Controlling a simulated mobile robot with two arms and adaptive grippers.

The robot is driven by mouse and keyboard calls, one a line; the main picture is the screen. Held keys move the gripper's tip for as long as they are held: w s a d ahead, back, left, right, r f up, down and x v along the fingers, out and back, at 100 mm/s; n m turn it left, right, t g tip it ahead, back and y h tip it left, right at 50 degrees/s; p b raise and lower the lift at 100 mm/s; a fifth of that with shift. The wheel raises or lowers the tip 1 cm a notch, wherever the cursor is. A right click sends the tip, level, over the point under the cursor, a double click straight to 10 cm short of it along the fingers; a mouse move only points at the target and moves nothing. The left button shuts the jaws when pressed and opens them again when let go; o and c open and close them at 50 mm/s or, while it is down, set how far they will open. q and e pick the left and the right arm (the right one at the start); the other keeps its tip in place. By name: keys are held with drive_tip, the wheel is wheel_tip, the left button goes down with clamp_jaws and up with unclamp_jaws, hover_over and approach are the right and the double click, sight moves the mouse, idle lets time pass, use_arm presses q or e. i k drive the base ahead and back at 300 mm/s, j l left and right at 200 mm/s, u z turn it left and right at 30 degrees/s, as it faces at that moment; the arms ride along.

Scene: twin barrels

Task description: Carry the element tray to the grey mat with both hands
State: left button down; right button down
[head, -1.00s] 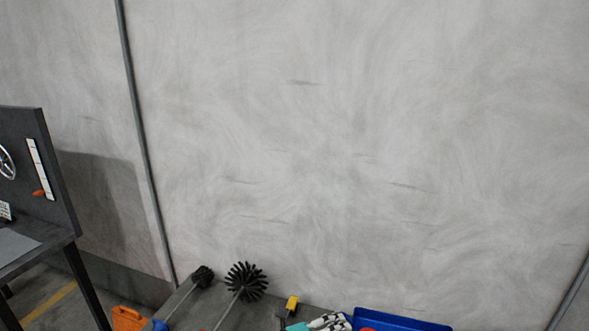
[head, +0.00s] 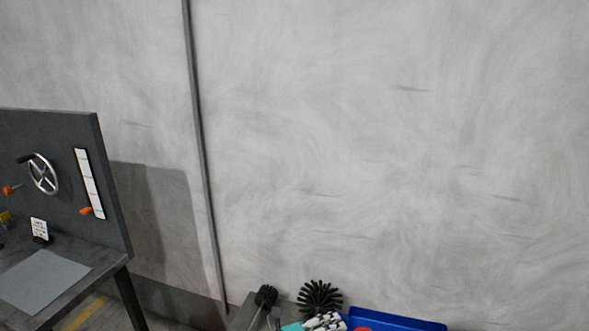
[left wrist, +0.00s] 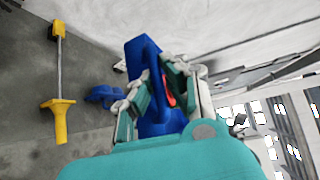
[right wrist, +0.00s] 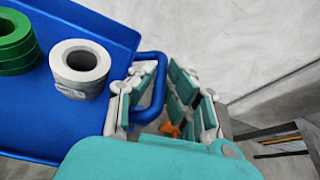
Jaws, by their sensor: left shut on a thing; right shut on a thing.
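The blue element tray (head: 395,321) shows at the bottom of the head view, cut off by the frame edge, with a bit of red inside it. My left gripper (head: 322,323) is at its left end. In the left wrist view my left gripper (left wrist: 160,95) is shut on the tray's blue handle (left wrist: 152,55). In the right wrist view my right gripper (right wrist: 160,105) is shut on the handle at the other end; the tray (right wrist: 105,28) there holds green rings (right wrist: 15,45) and a grey-white ring (right wrist: 80,68). The grey mat (head: 45,280) lies on a bench at left.
The dark bench (head: 95,255) has an upright back panel (head: 60,150) with a handwheel (head: 42,174) and an orange-marked strip gauge (head: 90,183). A small card stands behind the mat. Black round brushes (head: 320,298) stand near the wall. A yellow tool (left wrist: 58,108) shows below in the left wrist view.

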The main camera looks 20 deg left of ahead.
sight(38, 279)
drive_tip(key=j, duration=1.4)
drive_tip(key=k+j, duration=0.15)
drive_tip(key=j, duration=2.7)
drive_tip(key=k+j, duration=0.15)
drive_tip(key=j, duration=1.25)
